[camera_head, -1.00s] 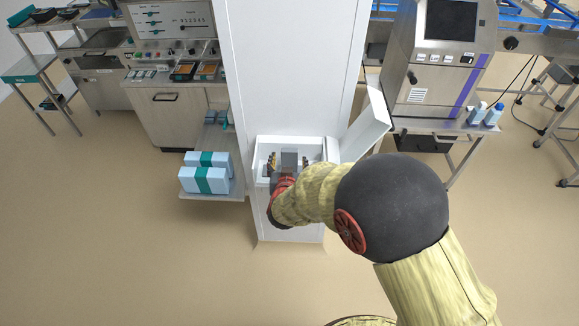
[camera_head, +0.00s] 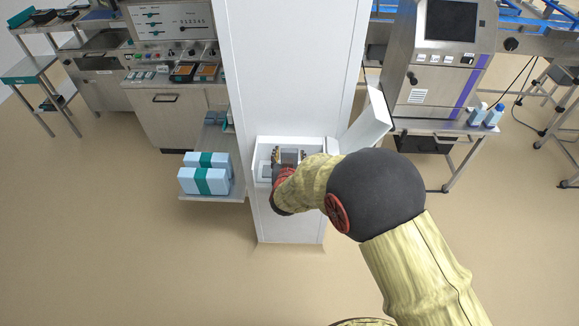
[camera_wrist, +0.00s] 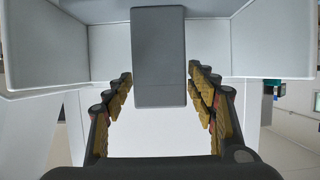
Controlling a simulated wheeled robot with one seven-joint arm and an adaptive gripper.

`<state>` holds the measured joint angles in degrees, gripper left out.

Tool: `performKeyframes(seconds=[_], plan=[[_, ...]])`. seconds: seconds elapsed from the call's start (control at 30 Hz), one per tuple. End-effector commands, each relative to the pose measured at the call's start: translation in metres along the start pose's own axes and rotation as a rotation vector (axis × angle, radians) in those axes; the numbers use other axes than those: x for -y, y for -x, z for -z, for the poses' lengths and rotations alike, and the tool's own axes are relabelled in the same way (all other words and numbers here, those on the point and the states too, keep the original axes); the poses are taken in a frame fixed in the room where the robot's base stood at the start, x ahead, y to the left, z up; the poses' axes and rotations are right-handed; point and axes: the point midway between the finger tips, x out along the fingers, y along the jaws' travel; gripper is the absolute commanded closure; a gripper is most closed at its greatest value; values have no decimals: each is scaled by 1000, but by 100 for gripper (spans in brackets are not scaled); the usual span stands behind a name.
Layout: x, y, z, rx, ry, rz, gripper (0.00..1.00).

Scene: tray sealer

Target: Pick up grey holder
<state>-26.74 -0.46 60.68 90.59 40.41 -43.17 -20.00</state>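The grey holder (camera_wrist: 159,58) is a plain grey block in the wrist view, upright and in the upper middle. It also shows small in the head view (camera_head: 291,156), partly hidden by my gripper, inside an open white box on the front of a white column. My gripper (camera_wrist: 160,82) has its fingers spread wide, one on each side of the holder. A gap shows between the holder and each fingertip. Nothing is held.
The white box (camera_head: 262,146) has walls close around my gripper, and its white lid (camera_head: 362,128) stands open on the right. Blue cartons (camera_head: 205,180) lie on a low shelf to the left. A steel machine (camera_head: 436,60) stands to the right. Open floor lies in front.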

Motion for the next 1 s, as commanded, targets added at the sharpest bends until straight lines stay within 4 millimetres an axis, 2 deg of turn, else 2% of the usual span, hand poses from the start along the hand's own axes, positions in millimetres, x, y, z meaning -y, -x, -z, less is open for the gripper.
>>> performKeyframes(seconds=[0.7,1.0], plan=[[0,0,0,0,0,0,85],[0,1,3,-1,0,0,85]])
